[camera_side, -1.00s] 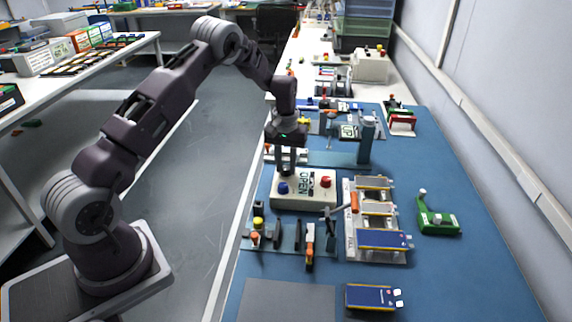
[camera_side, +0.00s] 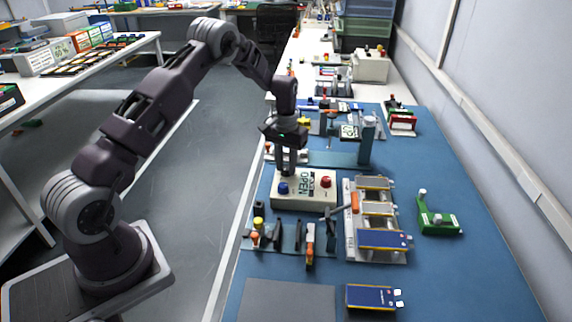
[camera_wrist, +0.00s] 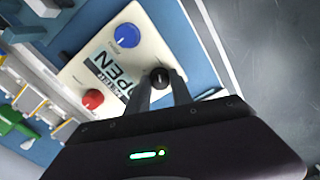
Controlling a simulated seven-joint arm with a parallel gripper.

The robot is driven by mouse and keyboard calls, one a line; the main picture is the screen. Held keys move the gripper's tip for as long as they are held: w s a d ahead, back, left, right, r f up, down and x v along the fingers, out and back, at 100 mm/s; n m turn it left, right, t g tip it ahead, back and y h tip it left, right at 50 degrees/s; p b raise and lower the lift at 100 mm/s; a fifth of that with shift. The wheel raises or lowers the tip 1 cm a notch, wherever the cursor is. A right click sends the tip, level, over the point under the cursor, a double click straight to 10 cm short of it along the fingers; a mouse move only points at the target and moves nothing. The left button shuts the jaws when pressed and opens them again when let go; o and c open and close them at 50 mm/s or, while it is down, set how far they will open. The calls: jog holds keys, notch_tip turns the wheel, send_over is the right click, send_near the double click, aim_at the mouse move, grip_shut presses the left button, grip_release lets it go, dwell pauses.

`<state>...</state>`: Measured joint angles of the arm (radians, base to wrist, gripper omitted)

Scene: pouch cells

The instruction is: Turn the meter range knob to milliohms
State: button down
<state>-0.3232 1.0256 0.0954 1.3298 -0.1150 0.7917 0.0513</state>
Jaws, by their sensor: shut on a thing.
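The meter is a cream box (camera_side: 306,203) on the blue bench mat, with a label reading OPEN, a blue knob-like part and a red one on top. It also shows in the wrist view (camera_wrist: 150,47). My gripper (camera_side: 286,171) points down over the meter's far left corner. In the wrist view its two fingers (camera_wrist: 162,84) are shut on the small black range knob (camera_wrist: 160,76), one on each side. I cannot read a range mark by the knob.
In front of the meter are a rack of tools (camera_side: 283,248) and an orange-handled tool (camera_side: 309,255). To the right are a tray with pouch cells (camera_side: 382,240) and a green fixture (camera_side: 437,222). A post stand (camera_side: 366,145) rises behind.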

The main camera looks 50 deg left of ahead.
aim_at(286, 168)
jog(key=c, duration=1.1)
grip_release()
notch_tip(286, 168, up, 7)
jog(key=shift+r, duration=0.1)
jog(key=s+d+r+m+t, duration=0.1)
jog(key=s+d+r, duration=0.5)
jog(key=r, duration=0.4)
jog(key=s+d+r+m+t, duration=0.1)
jog(key=s+d+r+t, duration=0.1)
jog(key=s+d+r, duration=0.65)
jog(key=s+d+m+t, duration=0.1)
jog(key=s, duration=0.5)
jog(key=s+d+r, duration=0.1)
jog(key=s, duration=0.5)
jog(key=s+d+r+m+t, duration=0.1)
jog(key=s+d, duration=0.1)
jog(key=s, duration=0.5)
jog(key=shift+m+t, duration=0.3)
